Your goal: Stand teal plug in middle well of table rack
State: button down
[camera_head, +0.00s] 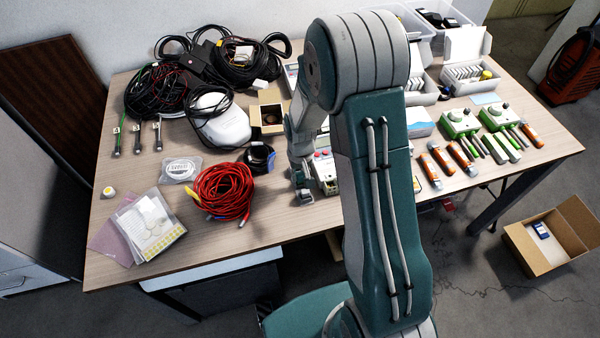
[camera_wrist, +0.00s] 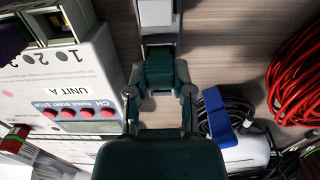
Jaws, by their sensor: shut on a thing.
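My gripper (camera_head: 304,196) is low over the table, just left of the white unit with red buttons (camera_head: 325,172). I cannot clearly identify a table rack with wells; my arm hides part of the table.
A red cable coil (camera_head: 222,192) lies left of my gripper. A small black coil (camera_head: 259,158) with a blue piece (camera_wrist: 220,118) is nearby. Green boxes (camera_head: 459,122) and orange-handled tools (camera_head: 430,170) are at right. Bare tabletop (camera_head: 265,215) shows in front.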

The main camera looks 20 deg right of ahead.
jog(key=shift+f, duration=0.2)
dwell(0.6)
jog(key=shift+c, duration=2.1)
grip_release()
jog(key=shift+o, duration=0.3)
jog(key=shift+o, duration=0.5)
jog(key=shift+r, duration=0.1)
jog(key=shift+r, duration=3.45)
